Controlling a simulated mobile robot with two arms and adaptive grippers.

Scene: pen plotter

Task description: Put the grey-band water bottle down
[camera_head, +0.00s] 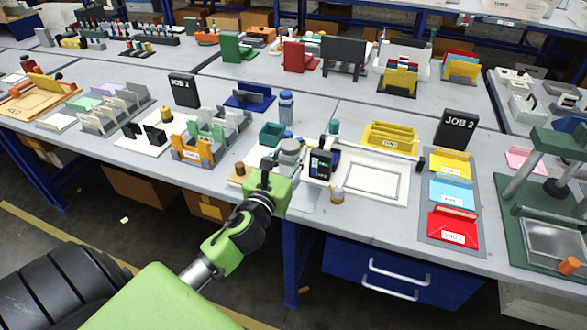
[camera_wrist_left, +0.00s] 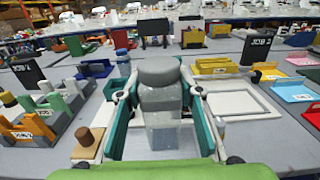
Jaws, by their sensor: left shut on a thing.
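The grey-band water bottle (camera_wrist_left: 162,112) is upright between the fingers of my left gripper (camera_wrist_left: 158,100) in the left wrist view, with a grey cap on top and a clear body. My left gripper is shut on it. My right gripper is not in view.
The white pen plotter (camera_head: 385,199) with a dark screen (camera_head: 320,165) lies close on the right. A small jar (camera_head: 337,194) stands at its front. A blue-banded bottle (camera_head: 286,107) stands behind. An orange-fronted sorter (camera_head: 190,152) is on the left. Little bare table shows around the held bottle.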

